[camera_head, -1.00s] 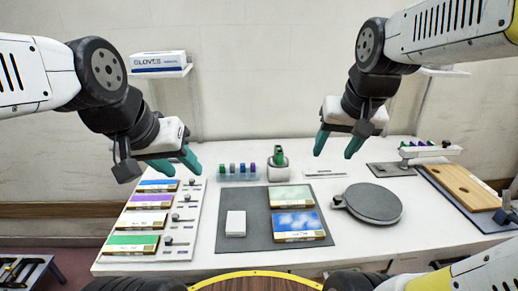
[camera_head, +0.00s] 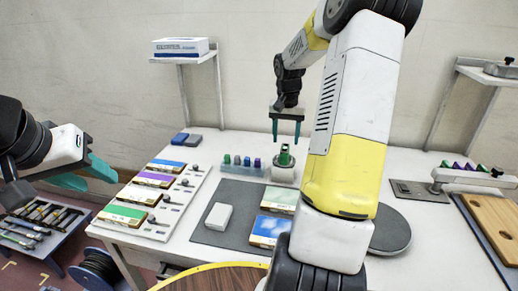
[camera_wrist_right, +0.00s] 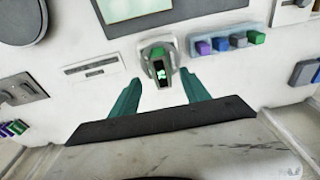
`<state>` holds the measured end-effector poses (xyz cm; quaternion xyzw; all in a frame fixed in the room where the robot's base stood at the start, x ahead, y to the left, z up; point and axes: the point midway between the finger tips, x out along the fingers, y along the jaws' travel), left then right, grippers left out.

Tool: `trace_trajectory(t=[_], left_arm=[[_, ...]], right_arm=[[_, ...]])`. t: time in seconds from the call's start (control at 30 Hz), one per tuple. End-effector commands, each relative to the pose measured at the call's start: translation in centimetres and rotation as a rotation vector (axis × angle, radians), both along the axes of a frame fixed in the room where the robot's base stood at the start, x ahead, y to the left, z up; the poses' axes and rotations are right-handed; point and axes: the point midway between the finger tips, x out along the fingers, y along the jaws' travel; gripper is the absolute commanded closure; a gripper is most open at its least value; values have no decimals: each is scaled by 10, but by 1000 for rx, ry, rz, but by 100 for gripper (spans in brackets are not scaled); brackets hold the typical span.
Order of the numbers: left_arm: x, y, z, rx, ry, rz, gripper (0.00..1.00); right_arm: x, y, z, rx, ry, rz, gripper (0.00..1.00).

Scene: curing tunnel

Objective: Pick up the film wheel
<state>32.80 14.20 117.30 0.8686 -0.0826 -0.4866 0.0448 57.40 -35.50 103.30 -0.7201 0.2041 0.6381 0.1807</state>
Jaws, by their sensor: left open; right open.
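The film wheel appears to be the small green-and-dark piece (camera_head: 284,155) standing in a white holder (camera_head: 284,174) near the back middle of the table. In the right wrist view, the green-and-dark piece (camera_wrist_right: 160,68) shows a dark face with green marks, just beyond and between the fingertips. My right gripper (camera_head: 286,141) is open and points down above it, with nothing between its fingers; it also shows in the right wrist view (camera_wrist_right: 162,86). Whether the fingers touch the piece cannot be told. My left gripper (camera_head: 98,180) is open and empty, left of the table.
A rack of coloured blocks (camera_head: 238,168) stands close left of the holder. A dark mat (camera_head: 215,235) holds panels and a white block (camera_head: 218,217). A grey round plate (camera_head: 391,232) is partly behind my right arm. A rail unit (camera_head: 478,178) stands at the right.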

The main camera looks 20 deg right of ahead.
Motion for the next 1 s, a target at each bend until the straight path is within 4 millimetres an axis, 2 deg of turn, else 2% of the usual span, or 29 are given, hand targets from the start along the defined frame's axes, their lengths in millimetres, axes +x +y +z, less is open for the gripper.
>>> trace_trajectory(t=[0.5,0.8,1.0], left_arm=[[0,0,0,0,0,0,57],[0,0,0,0,0,0,57],[0,0,0,0,0,0,57]], right_arm=[[10,-3,-65,2,2,1,45],[11,-4,-69,1,-2,2,45],[11,-4,-69,1,-1,2,85]])
